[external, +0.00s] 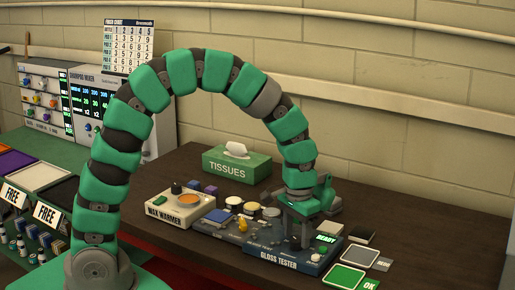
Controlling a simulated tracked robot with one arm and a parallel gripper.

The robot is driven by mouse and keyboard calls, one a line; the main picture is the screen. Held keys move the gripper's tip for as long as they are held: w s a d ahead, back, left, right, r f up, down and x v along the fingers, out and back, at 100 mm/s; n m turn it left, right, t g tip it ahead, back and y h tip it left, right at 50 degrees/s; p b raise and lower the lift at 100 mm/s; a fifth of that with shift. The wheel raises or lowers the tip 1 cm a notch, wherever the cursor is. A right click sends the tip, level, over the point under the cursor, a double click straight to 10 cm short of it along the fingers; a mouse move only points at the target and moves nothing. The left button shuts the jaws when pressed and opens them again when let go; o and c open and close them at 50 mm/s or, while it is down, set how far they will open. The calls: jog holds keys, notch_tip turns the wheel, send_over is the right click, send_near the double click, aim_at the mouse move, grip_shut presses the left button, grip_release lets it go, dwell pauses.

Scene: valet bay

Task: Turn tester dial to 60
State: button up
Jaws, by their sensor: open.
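The blue gloss tester (279,258) sits on the dark tabletop at lower right. Its small screen (326,239) reads READY in green. My gripper (299,238) points down over the tester, with its fingers at or just above its top face. The fingers are open. The tester's dial is hidden behind or under my gripper, so its setting cannot be read. I cannot tell whether the fingers touch the dial.
A wax warmer (175,218) and a green tissue box (236,166) stand left and behind. Small round tins (252,207) lie beside the tester. A green pad (345,276) lies at its right. The tabletop's far right (440,225) is clear.

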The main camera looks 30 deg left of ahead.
jog(key=shift+f, duration=0.55)
jog(key=c, duration=1)
jog(key=shift+o, duration=0.2)
jog(key=shift+m, duration=0.3)
jog(key=m, duration=1.1)
jog(key=shift+m, duration=0.3)
